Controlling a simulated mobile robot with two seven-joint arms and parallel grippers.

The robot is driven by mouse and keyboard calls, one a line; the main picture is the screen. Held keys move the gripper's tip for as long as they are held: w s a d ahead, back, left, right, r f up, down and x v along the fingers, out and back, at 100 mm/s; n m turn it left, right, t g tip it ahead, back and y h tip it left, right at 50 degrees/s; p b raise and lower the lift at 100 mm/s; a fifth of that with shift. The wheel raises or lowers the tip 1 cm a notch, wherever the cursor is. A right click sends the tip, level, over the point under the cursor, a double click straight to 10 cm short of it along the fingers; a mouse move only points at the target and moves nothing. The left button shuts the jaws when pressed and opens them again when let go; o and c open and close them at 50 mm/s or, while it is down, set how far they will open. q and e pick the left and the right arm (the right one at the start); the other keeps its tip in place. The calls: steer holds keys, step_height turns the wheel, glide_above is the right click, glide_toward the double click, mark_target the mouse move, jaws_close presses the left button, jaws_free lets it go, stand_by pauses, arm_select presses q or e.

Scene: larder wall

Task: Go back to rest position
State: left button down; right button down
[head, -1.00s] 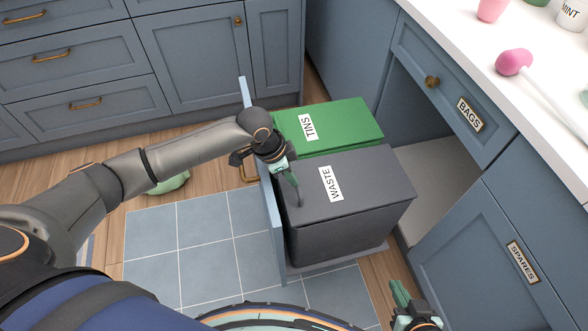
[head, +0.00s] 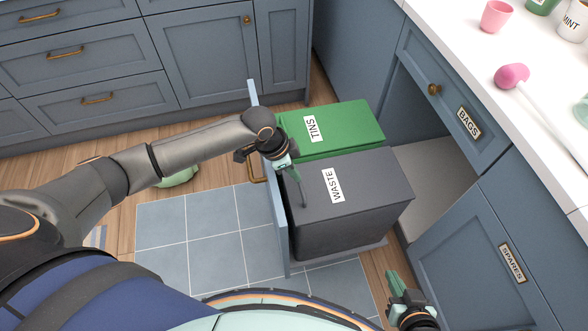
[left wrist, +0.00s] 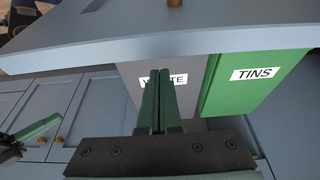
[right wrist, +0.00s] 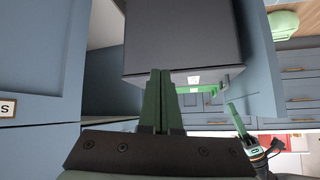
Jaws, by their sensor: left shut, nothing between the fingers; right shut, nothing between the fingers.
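My left gripper (head: 293,180) is shut and empty, in front of the grey WASTE bin (head: 365,195) in the head view. In the left wrist view its closed fingers (left wrist: 159,100) overlap the WASTE label; I cannot tell whether they touch the bin. My right gripper (head: 398,290) is at the bottom right of the head view, low in front of the SPARES cupboard. Its fingers (right wrist: 160,98) are shut and empty in the right wrist view, with the dark bin above them.
The bin drawer (head: 277,215) is pulled out, holding the WASTE bin and the green TINS bin (head: 350,125). The white counter (head: 465,55) holds a pink cup (head: 496,16) and a pink-headed tool (head: 512,76). A green object (head: 178,177) lies on the floor.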

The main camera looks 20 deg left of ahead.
arm_select(q)
steer(key=p+v, duration=0.1)
steer(key=v, duration=0.8)
steer(key=shift+s+a+r, duration=0.15)
steer(key=shift+s+a, duration=0.05)
steer(key=shift+a, duration=0.25)
arm_select(e)
steer(key=shift+s+d+r, duration=0.2)
steer(key=shift+d+r, duration=0.2)
steer(key=shift+d, duration=0.3)
arm_select(q)
steer(key=shift+d, duration=0.1)
